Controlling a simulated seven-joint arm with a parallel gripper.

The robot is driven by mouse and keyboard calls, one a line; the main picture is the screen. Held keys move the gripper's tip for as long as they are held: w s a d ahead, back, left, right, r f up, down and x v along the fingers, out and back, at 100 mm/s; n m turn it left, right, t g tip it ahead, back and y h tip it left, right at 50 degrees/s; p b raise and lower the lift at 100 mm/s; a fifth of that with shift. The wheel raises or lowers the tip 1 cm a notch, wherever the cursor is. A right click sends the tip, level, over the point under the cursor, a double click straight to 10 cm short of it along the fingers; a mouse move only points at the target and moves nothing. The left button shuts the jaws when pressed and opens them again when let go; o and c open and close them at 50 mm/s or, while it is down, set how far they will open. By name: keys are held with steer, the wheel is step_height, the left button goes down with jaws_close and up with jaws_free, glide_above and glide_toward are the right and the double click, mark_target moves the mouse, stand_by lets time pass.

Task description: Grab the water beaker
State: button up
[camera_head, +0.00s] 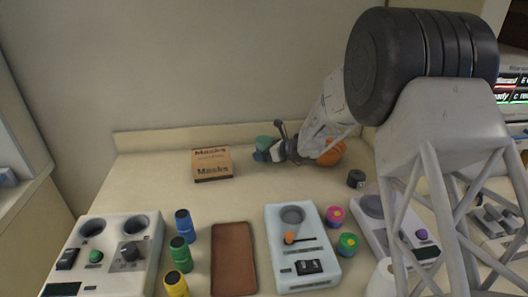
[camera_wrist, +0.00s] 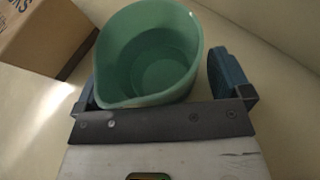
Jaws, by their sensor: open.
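The green beaker (camera_wrist: 160,62) is upright with its open top facing the wrist camera. Its inside looks smooth, and I cannot tell whether it holds water. My gripper (camera_wrist: 158,85) is open, with blue fingers on either side of the beaker. A gap shows between the beaker and the right finger. The left finger is partly hidden behind the rim, and I cannot tell whether it touches. In the head view the beaker (camera_head: 263,141) shows at the back of the table, partly hidden by my gripper (camera_head: 268,154).
A cardboard box (camera_head: 212,165) stands left of the beaker and shows close by in the wrist view (camera_wrist: 45,35). The back wall is right behind. Several coloured jars, a brown tray (camera_head: 233,260) and white devices (camera_head: 302,262) fill the front. The table's back left is clear.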

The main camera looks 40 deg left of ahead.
mark_target(266, 142)
steer(key=c, duration=1.1)
steer(key=shift+o, duration=0.2)
steer(key=shift+r, duration=0.3)
steer(key=shift+r, duration=1.55)
steer(key=shift+s+d+r, duration=0.2)
steer(key=shift+s+d, duration=1.6)
steer(key=shift+d, duration=0.1)
steer(key=shift+s+d+r, duration=0.25)
steer(key=shift+s+d, duration=1.55)
steer(key=shift+d, duration=0.15)
steer(key=shift+s+d+r, duration=0.2)
steer(key=shift+s+d, duration=1.6)
steer(key=shift+d, duration=0.1)
steer(key=shift+d, duration=0.1)
